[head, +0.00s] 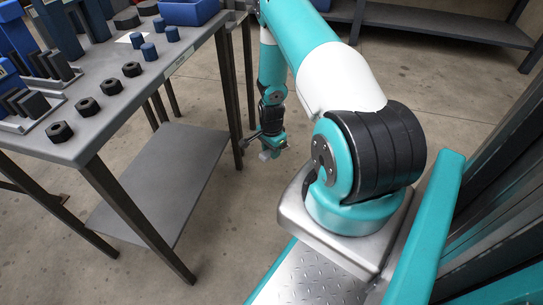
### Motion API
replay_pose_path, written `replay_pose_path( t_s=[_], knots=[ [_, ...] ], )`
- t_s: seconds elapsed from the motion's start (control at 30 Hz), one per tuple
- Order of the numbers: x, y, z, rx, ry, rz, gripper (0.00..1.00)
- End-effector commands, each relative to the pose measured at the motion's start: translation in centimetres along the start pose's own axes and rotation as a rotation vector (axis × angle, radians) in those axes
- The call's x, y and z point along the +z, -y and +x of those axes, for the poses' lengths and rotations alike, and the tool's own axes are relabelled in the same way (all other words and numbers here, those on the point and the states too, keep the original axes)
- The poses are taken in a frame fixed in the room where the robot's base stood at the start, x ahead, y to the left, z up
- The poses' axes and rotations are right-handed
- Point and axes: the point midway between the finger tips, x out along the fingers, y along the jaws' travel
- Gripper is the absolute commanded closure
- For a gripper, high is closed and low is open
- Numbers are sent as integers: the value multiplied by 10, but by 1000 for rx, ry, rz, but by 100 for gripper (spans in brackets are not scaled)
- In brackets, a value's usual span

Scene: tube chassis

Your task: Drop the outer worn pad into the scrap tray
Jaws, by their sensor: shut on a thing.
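My gripper (270,147) is small in the head view, low beside the right legs of the workbench and below its top. It is shut on a small grey piece, too small and partly hidden to identify as the outer worn pad. A blue open tray (190,12) sits at the far right end of the bench top; I cannot tell whether it is the scrap tray. My gripper is well apart from it, nearer the floor.
The grey workbench (112,118) holds a row of black hex nuts (87,107), several blue cylinders (149,51), and black plates in a grey rack (32,103). It has a lower shelf (165,180). A low shelf unit (440,22) stands at the back. Open floor lies between.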

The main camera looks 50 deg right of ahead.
Motion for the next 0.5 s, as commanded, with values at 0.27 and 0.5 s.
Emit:
replay_pose_path(
  t_s=[0.27, 0.5],
  knots=[
    [0, 0, -31, 1, 0, 0, 93],
    [0, 0, -31, 0, 0, 0, 93]
  ],
)
